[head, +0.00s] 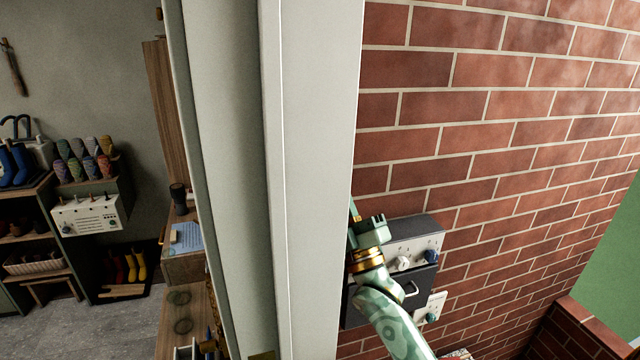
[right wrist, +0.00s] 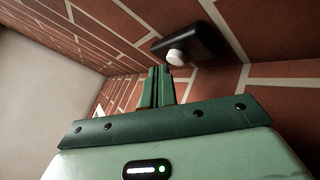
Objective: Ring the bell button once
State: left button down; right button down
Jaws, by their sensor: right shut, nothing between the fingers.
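The bell button is a white round knob (right wrist: 177,57) on a dark oblong plate (right wrist: 188,38) fixed to the brick wall, in the right wrist view. My right gripper (right wrist: 160,70) is shut and empty. Its green fingertips are just below and left of the white button in that view; I cannot tell whether they touch it. In the head view my right gripper (head: 353,209) shows only partly at the edge of the pale door frame, and I cannot make out the bell button there. My left gripper is not in view.
A pale door frame (head: 315,150) stands left of my right arm. On the brick wall (head: 500,120) hang a dark grey box with a knobbed panel (head: 428,243) and a white switch plate (head: 434,305). Shelves with boots (head: 20,165) stand in the room at left.

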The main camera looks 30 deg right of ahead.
jog(key=shift+d, duration=0.1)
jog(key=shift+a+f, duration=0.3)
jog(key=shift+f, duration=0.3)
jog(key=s, duration=0.1)
jog(key=s+a+p, duration=0.1)
jog(key=s+p, duration=0.1)
jog(key=s, duration=0.1)
jog(key=shift+a, duration=0.35)
dwell(0.3)
dwell(0.3)
jog(key=shift+a, duration=0.1)
